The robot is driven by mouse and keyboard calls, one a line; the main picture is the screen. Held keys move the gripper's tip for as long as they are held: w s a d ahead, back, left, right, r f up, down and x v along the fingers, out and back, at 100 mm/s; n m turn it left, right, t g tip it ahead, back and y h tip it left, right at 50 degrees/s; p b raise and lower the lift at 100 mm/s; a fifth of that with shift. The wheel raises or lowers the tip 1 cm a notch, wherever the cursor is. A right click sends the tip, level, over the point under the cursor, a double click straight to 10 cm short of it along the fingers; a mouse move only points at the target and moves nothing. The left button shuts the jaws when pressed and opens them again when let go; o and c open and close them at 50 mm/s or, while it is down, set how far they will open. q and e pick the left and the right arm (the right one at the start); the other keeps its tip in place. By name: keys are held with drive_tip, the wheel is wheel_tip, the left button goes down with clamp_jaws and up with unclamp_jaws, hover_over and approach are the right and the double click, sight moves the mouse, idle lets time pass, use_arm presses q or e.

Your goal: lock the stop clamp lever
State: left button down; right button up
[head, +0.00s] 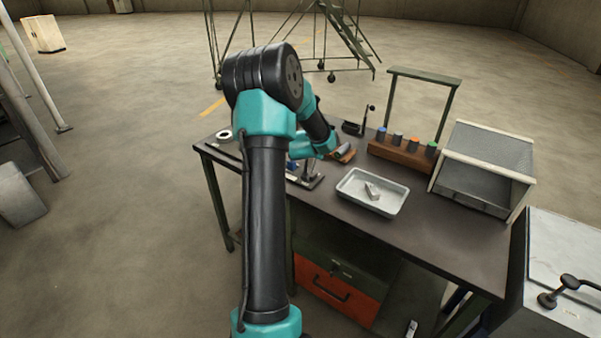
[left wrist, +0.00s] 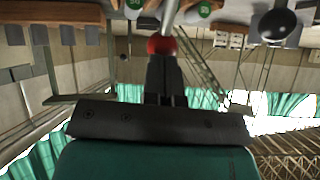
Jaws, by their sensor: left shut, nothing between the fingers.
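In the left wrist view my left gripper (left wrist: 163,62) is shut and empty. A red ball knob (left wrist: 160,44) on a bright metal rod (left wrist: 169,14) is right at its fingertips; I cannot tell whether they touch. This looks like the stop clamp lever. In the head view my left arm reaches over the bench, and its wrist hides the fingers and the lever. A metal base plate with blue parts (head: 306,180) shows partly behind the arm and may be the clamp. My right gripper is in neither view.
The bench (head: 440,238) holds a grey tray (head: 397,205) with metal pieces, a wooden rack (head: 400,153) of coloured cylinders and a mesh-sided box (head: 487,160). A black-handled device (head: 354,128) stands at the back. Bare bench top lies in front of the tray.

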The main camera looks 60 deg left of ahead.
use_arm(q)
drive_tip(key=shift+w+a+r, duration=0.1)
drive_tip(key=shift+r, duration=0.15)
drive_tip(key=w+r+v, duration=0.1)
drive_tip(key=r+v, duration=0.1)
drive_tip(key=v, duration=1.1)
drive_tip(key=shift+w+r, duration=0.15)
drive_tip(key=shift+r, duration=0.15)
drive_tip(key=shift+a, duration=0.15)
drive_tip(key=shift+f, duration=0.1)
